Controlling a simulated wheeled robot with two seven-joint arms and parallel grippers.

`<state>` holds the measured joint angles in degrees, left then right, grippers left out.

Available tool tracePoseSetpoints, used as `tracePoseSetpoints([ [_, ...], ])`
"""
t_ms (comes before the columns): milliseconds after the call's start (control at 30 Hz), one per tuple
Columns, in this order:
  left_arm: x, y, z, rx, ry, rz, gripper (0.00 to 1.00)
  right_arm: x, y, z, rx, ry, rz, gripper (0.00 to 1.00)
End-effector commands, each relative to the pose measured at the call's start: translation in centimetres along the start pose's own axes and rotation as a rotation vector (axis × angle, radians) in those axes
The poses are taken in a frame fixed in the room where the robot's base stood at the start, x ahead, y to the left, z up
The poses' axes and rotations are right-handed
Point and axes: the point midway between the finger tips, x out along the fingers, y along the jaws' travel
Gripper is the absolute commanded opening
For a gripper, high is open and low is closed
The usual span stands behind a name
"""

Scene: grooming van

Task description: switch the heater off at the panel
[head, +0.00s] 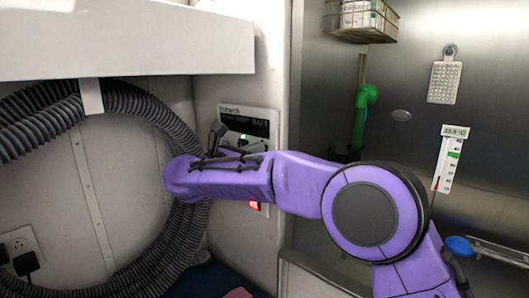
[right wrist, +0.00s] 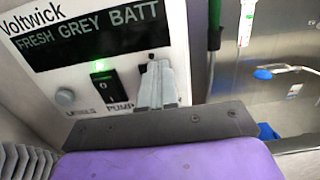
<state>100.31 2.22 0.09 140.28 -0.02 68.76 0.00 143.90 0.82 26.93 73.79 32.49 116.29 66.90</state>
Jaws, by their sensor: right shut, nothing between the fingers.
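The panel (head: 262,120) is a pale unit on the wall with a dark display; it fills the upper left of the right wrist view (right wrist: 180,25), reading "Voltwick" and "FRESH GREY BATT". Its pump switch (right wrist: 104,86) is black with a green light lit above it. A round levels button (right wrist: 65,96) is left of that. My right gripper (right wrist: 160,72) is shut and empty, its fingers close before the panel just right of the pump switch. They cover what lies behind them, and I cannot tell whether they touch. No heater label is readable. My left gripper is out of view.
A ribbed grey hose (head: 190,235) loops left of the panel. A white shelf (head: 130,45) juts out above. A red-lit part (head: 255,205) shows under my right arm. A green tool (head: 364,100), a wire basket (head: 345,30) and a thermometer (head: 450,160) are on the metal wall to the right.

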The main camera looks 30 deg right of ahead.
Motion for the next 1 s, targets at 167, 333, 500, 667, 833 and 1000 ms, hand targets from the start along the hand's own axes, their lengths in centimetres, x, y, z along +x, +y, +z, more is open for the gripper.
tracePoseSetpoints([
  [167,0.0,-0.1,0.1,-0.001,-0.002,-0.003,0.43,0.1,-0.1,-0.1,-0.001,0.001,-0.005,0.0],
  [333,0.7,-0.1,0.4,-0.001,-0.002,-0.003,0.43,-1.7,0.1,0.1,0.0,-0.001,-0.006,0.0],
  [500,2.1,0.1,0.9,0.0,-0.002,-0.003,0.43,-5.5,0.1,0.6,0.002,-0.005,-0.011,0.0],
  [667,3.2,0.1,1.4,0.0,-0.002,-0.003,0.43,-9.3,0.1,1.4,0.002,-0.004,-0.012,0.0],
  [833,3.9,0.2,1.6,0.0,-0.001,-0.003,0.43,-12.1,0.2,2.0,0.0,-0.002,-0.013,0.0],
  [1000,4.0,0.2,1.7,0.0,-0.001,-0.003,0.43,-13.2,0.1,2.4,-0.001,-0.001,-0.014,0.0],
])
